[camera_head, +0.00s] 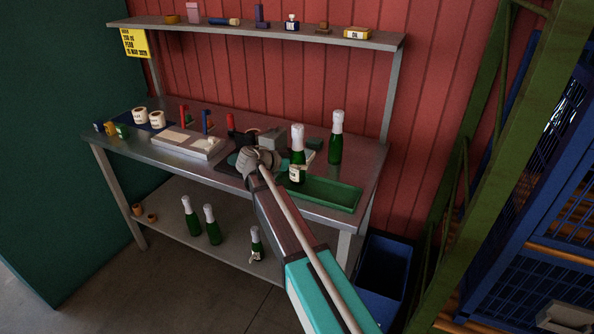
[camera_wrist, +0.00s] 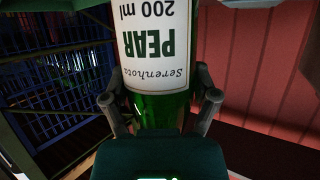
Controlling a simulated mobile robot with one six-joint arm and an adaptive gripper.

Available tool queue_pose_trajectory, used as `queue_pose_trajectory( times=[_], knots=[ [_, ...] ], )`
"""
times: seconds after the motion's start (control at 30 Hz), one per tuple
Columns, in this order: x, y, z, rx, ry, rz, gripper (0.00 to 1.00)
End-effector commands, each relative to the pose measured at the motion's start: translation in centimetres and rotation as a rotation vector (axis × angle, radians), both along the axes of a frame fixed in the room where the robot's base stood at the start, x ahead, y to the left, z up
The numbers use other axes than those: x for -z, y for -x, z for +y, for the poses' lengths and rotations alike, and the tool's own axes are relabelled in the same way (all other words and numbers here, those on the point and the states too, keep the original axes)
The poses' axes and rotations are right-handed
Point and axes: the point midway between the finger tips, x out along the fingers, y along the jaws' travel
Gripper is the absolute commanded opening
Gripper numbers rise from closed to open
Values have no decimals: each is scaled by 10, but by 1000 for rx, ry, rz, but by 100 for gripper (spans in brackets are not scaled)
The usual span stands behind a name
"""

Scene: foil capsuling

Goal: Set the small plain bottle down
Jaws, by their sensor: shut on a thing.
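My gripper (camera_head: 284,162) is shut on a green bottle (camera_head: 297,152) with a white top, held upright at the left end of the green tray (camera_head: 335,203). I cannot tell whether its base touches the tray or hangs just above it. In the wrist view the fingers (camera_wrist: 160,104) close on both sides of the bottle, whose white label (camera_wrist: 155,40) reads "PEAR 200 ml", upside down there. The held bottle is labelled, not plain. Another green bottle with a white top (camera_head: 336,138) stands behind the tray to the right.
Several bottles stand on the lower shelf (camera_head: 175,231). A pale board (camera_head: 185,145), label rolls (camera_head: 157,119) and small tools crowd the bench's left and middle. An upper shelf (camera_head: 260,34) overhangs the back. A blue bin (camera_head: 385,270) stands right of the bench.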

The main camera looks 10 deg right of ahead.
Motion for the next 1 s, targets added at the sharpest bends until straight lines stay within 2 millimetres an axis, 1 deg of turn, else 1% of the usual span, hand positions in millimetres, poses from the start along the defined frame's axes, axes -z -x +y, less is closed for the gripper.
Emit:
queue_pose_trajectory(
  times=[0.03, 0.13, 0.5, 0.67, 0.7, 0.77, 0.8, 1.0],
  knots=[
    [7, 0, 0, 0, 1, 0, 16],
    [10, 0, 0, 0, 1, 0, 16],
    [11, 0, 0, 0, 1, 0, 16],
    [14, 0, 0, 0, 1, 0, 16],
    [14, 0, 0, 0, 0, 0, 81],
    [13, 0, 0, 0, 0, 0, 92],
    [13, 0, 0, 0, 0, 0, 99],
    [13, 0, 0, 0, 0, 0, 100]
  ],
)
